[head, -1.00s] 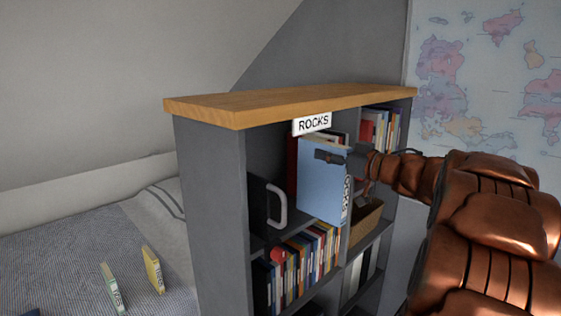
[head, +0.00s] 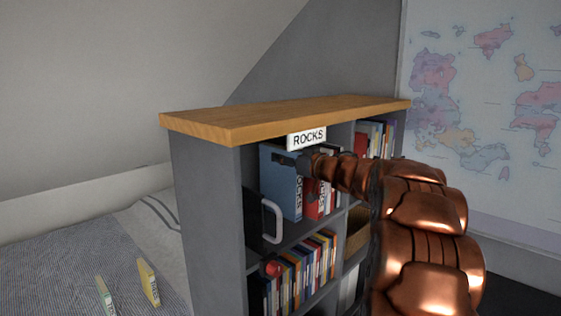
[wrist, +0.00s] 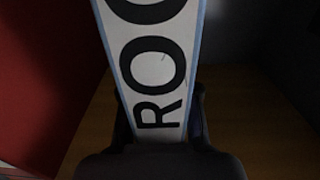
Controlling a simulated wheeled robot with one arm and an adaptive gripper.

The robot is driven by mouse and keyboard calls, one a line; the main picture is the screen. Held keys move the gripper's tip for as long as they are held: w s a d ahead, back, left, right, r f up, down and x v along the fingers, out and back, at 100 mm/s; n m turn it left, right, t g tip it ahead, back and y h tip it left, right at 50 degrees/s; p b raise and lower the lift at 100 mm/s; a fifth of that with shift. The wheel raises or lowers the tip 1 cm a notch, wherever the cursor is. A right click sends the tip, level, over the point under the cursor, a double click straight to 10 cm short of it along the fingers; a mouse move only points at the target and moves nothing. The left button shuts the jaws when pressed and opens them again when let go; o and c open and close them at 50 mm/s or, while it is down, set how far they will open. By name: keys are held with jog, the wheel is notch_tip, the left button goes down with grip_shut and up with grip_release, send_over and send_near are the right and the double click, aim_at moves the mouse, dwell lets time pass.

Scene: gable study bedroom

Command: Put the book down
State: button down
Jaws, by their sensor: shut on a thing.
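The light blue book (head: 283,183) stands upright inside the upper left compartment of the grey bookcase (head: 208,200), below the "ROCKS" sign (head: 307,137). My gripper (head: 292,160) is shut on the book near its upper part. In the wrist view the book's white spine (wrist: 155,60) with black letters lies between the fingers of my gripper (wrist: 160,120). A red book (head: 316,195) stands to the right of the blue book. I cannot tell whether the blue book's bottom edge touches the shelf.
A black bookend with a white handle (head: 272,220) stands left of the blue book. The shelf below holds many books (head: 300,270) and a red round object (head: 272,268). Two books, one yellow (head: 148,282), are on the bed (head: 60,265). A map (head: 480,120) hangs at right.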

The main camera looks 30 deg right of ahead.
jog(key=shift+w+a+f, duration=0.15)
jog(key=shift+w+f, duration=0.35)
jog(key=shift+f, duration=0.3)
jog(key=c, duration=0.8)
grip_release()
jog(key=shift+c, duration=0.2)
jog(key=b+v, duration=0.1)
jog(key=v, duration=1.1)
jog(key=shift+a, duration=0.1)
